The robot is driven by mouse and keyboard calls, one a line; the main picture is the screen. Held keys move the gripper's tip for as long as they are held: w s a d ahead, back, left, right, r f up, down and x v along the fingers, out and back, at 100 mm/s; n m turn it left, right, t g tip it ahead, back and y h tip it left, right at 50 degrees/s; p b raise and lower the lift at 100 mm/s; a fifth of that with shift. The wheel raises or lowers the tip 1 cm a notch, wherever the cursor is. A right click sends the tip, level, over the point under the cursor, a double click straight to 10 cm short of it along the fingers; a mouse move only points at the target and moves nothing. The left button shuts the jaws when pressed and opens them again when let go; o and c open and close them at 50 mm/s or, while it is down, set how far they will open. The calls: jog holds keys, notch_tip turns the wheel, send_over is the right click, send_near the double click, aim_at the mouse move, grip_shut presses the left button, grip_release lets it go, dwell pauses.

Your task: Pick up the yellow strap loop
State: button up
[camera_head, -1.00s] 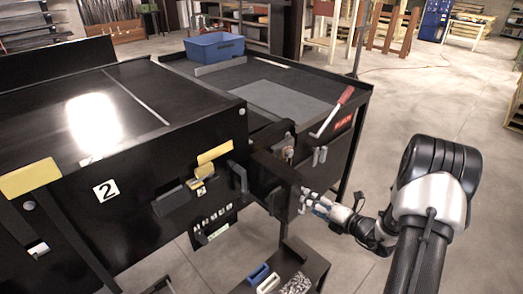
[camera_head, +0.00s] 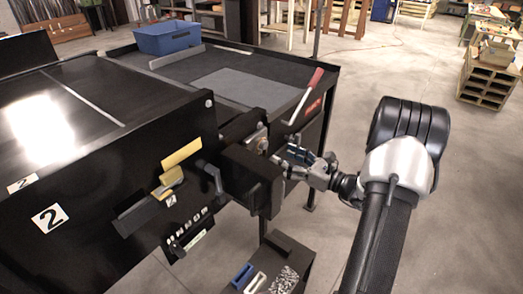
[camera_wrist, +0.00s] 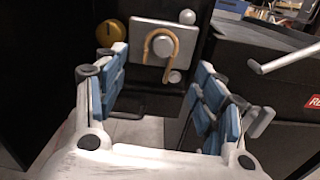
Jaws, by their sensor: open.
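The yellow strap loop (camera_wrist: 178,47) hangs as a thin tan-yellow band over a round knob on a silver plate, seen in the wrist view. The plate (camera_wrist: 142,47) is fixed to a dark machine face. In the head view the loop is too small to make out clearly. My gripper (camera_wrist: 160,88) is open, with its blue-padded fingers to either side below the loop and nothing between them. In the head view my gripper (camera_head: 297,160) is just right of the dark box on the machine's end, apart from the loop.
A yellow round knob (camera_wrist: 112,33) sits left of the plate. A blue bin (camera_head: 168,38) stands on the table behind. A low stand (camera_head: 290,258) holds small blue and white parts. Open floor lies to the right.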

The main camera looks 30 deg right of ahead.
aim_at(265, 148)
jog(key=b+x, duration=0.2)
jog(key=x, duration=0.5)
jog(key=shift+w+a+f, duration=0.1)
jog(key=shift+w, duration=0.2)
jog(key=c, duration=0.9)
jog(key=shift+s+r+p, duration=0.1)
jog(key=shift+r+p, duration=0.1)
jog(key=shift+p, duration=0.25)
